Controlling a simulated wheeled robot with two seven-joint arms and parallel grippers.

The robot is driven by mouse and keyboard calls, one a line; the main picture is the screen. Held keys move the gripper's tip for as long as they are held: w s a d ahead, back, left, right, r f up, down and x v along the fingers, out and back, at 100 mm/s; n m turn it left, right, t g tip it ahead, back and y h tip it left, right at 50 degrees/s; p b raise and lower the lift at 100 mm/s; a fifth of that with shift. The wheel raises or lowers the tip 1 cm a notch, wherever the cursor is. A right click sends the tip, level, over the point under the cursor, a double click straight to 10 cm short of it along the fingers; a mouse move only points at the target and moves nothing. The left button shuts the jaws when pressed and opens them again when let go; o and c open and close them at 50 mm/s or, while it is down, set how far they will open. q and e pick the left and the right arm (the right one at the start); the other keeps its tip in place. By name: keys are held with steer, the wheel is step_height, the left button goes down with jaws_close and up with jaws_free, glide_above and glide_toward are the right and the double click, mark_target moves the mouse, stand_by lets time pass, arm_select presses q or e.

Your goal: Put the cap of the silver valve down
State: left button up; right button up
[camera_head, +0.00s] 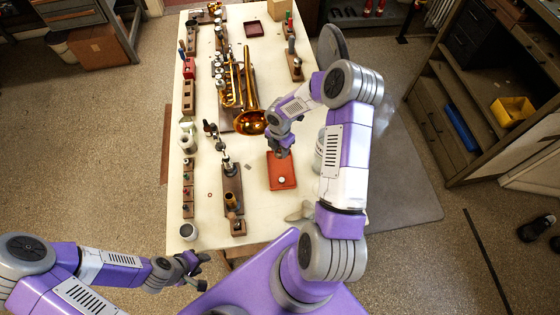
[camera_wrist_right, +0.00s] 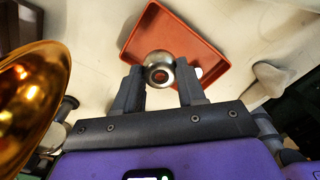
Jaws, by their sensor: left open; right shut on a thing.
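My right gripper (camera_head: 281,153) is over the far end of an orange-red tray (camera_head: 272,185). In the right wrist view its fingers (camera_wrist_right: 160,88) are shut on a round silver cap (camera_wrist_right: 158,62) with a dark, reddish centre. The cap shows against the tray (camera_wrist_right: 196,37); I cannot tell whether it touches the tray floor. A small pale piece (camera_head: 281,180) lies in the near part of the tray. My left gripper (camera_head: 191,264) is open and empty, off the table's near left corner. I cannot pick out the silver valve itself.
A brass horn (camera_head: 250,121) lies left of my right gripper, its bell close by. Wooden blocks with small parts (camera_head: 188,97) line the table's left edge. A wooden stand (camera_head: 232,185) is left of the tray. The white tabletop (camera_head: 262,215) is bare near the front.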

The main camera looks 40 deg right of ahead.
mark_target(280, 162)
steer(key=shift+f+b, duration=0.35)
steer(key=shift+f, duration=2.7)
steer(key=shift+f, duration=0.1)
steer(key=o, duration=1.2)
steer(key=shift+c, duration=0.2)
step_height(280, 162, up, 12)
steer(key=p, duration=0.2)
